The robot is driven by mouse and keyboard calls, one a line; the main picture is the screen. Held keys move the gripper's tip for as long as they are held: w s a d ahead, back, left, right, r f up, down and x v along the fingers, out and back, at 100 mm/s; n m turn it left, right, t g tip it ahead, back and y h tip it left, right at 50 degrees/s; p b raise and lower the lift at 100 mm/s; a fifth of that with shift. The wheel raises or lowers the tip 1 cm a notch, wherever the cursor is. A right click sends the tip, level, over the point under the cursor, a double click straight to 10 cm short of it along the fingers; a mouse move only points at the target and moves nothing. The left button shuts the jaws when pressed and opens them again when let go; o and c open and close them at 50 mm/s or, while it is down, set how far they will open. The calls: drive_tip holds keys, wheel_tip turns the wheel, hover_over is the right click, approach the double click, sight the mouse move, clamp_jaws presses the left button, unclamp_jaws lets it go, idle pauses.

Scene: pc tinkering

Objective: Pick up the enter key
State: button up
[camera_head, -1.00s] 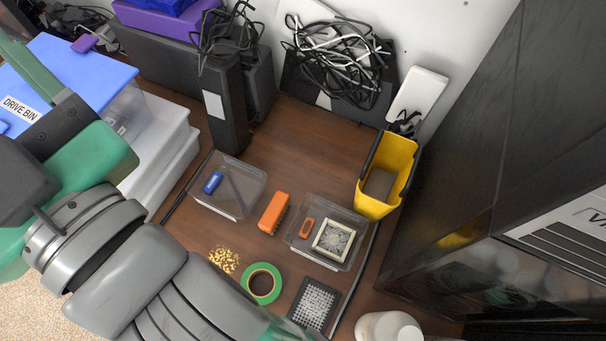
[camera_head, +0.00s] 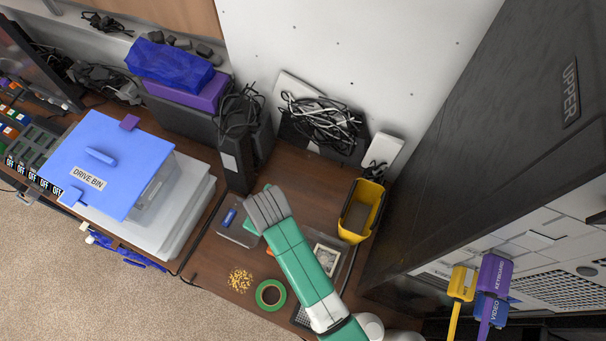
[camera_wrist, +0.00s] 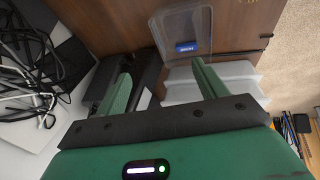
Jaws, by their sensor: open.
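I cannot make out an enter key in either view. My gripper (camera_wrist: 165,85) shows in the wrist view with its two green fingers spread wide and nothing between them. In the head view my arm reaches over the desk and hides part of it; I cannot clearly see the fingers there. A clear tray (camera_wrist: 175,18) with a small blue item (camera_wrist: 186,47) lies beyond the fingers in the wrist view. The blue item also shows in the head view (camera_head: 230,217), left of my arm.
A yellow bin (camera_head: 357,225), green tape roll (camera_head: 270,294) and pile of small gold pieces (camera_head: 240,280) are on the desk. A drive bin with a blue lid (camera_head: 110,145) stands left. A tall black case (camera_head: 460,130) bounds the right. Tangled cables (camera_head: 322,122) lie behind.

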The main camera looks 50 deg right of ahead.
drive_tip(key=s+f+g, duration=0.1)
drive_tip(key=s+f, duration=0.3)
drive_tip(key=s+f+g+y, duration=0.1)
drive_tip(key=s+f, duration=0.3)
drive_tip(key=s+d+f+g, duration=0.1)
drive_tip(key=s+f+g, duration=0.1)
drive_tip(key=s+f, duration=0.2)
drive_tip(key=shift+s+f+n+y, duration=0.15)
drive_tip(key=shift+f+n+y, duration=0.15)
drive_tip(key=shift+f+y, duration=0.1)
drive_tip(key=shift+d+f+b, duration=0.15)
drive_tip(key=shift+f+b, duration=0.1)
drive_tip(key=shift+f, duration=1.7)
drive_tip(key=shift+d+f+b, duration=0.15)
drive_tip(key=shift+f+b, duration=0.05)
drive_tip(key=shift+f, duration=1.7)
drive_tip(key=c, duration=1.1)
